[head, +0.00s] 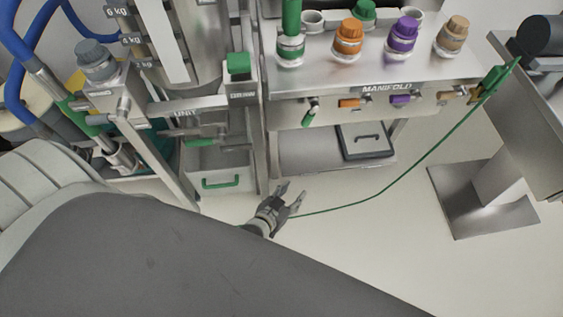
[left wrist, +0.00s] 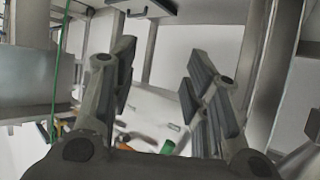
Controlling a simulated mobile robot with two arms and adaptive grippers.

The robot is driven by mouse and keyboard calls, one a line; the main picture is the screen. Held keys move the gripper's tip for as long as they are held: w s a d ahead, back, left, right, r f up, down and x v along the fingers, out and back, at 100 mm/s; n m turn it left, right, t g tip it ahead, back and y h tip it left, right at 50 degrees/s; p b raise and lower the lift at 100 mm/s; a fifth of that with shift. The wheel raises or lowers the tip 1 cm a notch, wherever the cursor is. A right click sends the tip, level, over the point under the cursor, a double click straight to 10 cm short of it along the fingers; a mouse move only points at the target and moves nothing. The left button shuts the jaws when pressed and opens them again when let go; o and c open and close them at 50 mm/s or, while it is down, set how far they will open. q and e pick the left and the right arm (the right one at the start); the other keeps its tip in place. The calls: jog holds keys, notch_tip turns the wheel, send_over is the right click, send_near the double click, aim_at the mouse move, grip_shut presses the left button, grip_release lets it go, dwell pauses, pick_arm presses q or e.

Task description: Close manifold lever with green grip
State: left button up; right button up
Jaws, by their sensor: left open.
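The manifold (head: 385,88) is a steel bench at the upper middle of the head view. Its lever with the green grip (head: 310,112) hangs tilted downward at the left end of the front face. My left gripper (head: 285,193) is open and empty, below and a little left of that grip, and apart from it. In the left wrist view a green grip (left wrist: 168,147) shows low between the open fingers (left wrist: 160,95), beyond them. My right gripper is not in view.
Orange (head: 350,103), purple (head: 402,99) and tan (head: 447,96) grips lie roughly level to the right. A thin green line (head: 385,190) runs past the gripper to the right. A dark-framed tray (head: 365,142) sits below the manifold; a green-handled bin (head: 220,168) is left.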

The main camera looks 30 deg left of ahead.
pick_arm(q)
jog(key=s+f+g, duration=0.2)
jog(key=s+f, duration=0.3)
jog(key=f, duration=0.1)
jog(key=shift+s+a+f, duration=0.25)
jog(key=shift+a+f, duration=0.05)
jog(key=shift+f, duration=0.1)
